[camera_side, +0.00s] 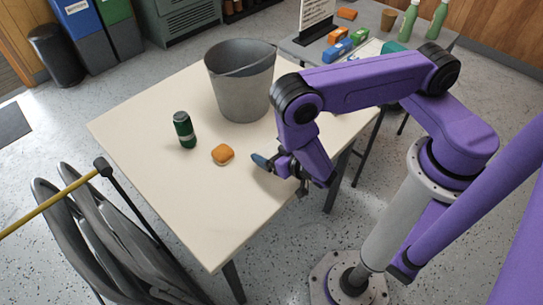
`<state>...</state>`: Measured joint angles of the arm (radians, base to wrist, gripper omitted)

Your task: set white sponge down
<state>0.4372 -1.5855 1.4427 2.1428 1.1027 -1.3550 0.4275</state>
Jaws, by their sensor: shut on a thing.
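My gripper (270,163) is low over the right part of the cream table (185,218), near its right edge. It is shut on a small dark blue thing (260,160), which shows at the left of the fingers. The fingers hide part of it. I cannot tell whether it touches the tabletop. I see no white sponge in this view.
The table's front part is clear. Folded chairs (90,235) lean close to its left side.

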